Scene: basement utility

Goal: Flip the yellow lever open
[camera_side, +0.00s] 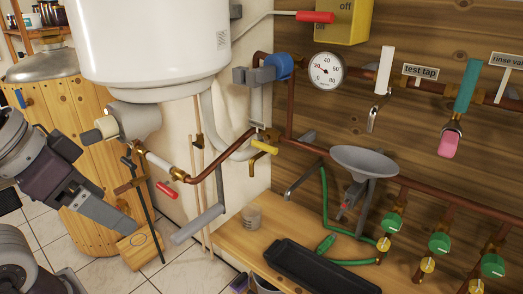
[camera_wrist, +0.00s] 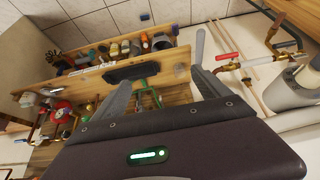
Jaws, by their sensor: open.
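The yellow lever (camera_side: 264,146) is on a valve where copper pipes meet, below the blue fitting and right of the white tank. It slopes slightly down to the right in the side view. I cannot pick it out in the wrist view. My gripper (camera_side: 105,190) is at the lower left of the side view, well apart from the lever. In the wrist view my gripper (camera_wrist: 160,78) has its two grey fingers spread wide with nothing between them.
The white tank (camera_side: 150,45) hangs above. A wooden bench (camera_side: 230,235) holds a black tray (camera_side: 315,268). A grey funnel (camera_side: 365,160) is right of the lever.

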